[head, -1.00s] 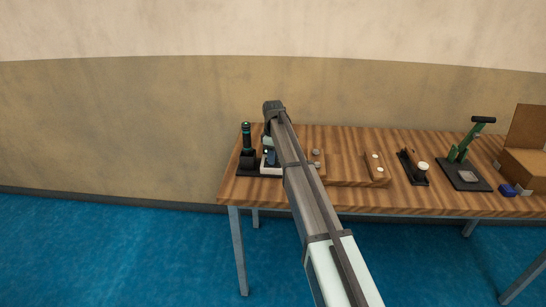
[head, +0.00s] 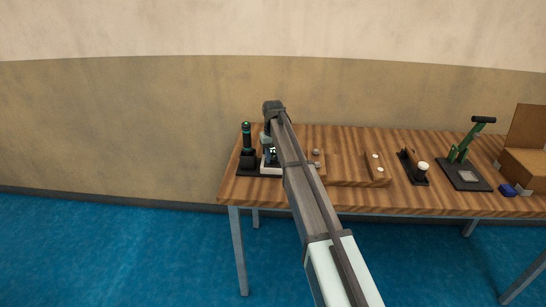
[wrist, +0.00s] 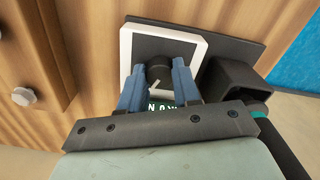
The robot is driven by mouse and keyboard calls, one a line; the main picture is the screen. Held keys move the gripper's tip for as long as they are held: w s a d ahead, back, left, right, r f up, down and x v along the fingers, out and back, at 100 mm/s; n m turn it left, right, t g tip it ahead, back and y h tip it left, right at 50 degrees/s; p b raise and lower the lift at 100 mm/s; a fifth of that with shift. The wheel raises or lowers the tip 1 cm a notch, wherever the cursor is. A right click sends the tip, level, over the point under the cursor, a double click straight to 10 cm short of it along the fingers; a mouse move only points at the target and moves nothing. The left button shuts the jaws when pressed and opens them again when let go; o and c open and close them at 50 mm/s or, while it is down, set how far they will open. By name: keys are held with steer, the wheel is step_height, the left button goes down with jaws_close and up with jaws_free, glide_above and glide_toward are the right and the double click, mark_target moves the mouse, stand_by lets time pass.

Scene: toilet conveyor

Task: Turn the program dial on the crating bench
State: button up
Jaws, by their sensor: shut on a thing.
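The program dial (wrist: 160,68) is a black round knob with a pale pointer mark. It sits on a dark plate with a white frame (wrist: 127,50), which also shows at the left end of the crating bench in the head view (head: 270,171). My gripper (wrist: 159,75) has its two blue fingers on either side of the dial, shut on it. Pale lettering shows below the dial between the fingers, partly hidden by the gripper. In the head view my arm covers much of the dial area.
A black upright handle (head: 247,146) stands just left of the dial panel. Right of my arm, the wooden bench (head: 345,143) holds wooden blocks with pale knobs (head: 376,168), a black holder (head: 413,169), a green lever (head: 465,145) and a cardboard box (head: 526,165).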

mark_target(273, 158)
steer(key=m, duration=0.7)
stand_by(0.6)
steer(key=o, duration=1.1)
steer(key=shift+c, duration=0.2)
steer(key=shift+r, duration=0.1)
step_height(273, 158, up, 14)
steer(key=shift+d+f, duration=0.1)
steer(key=shift+f, duration=0.1)
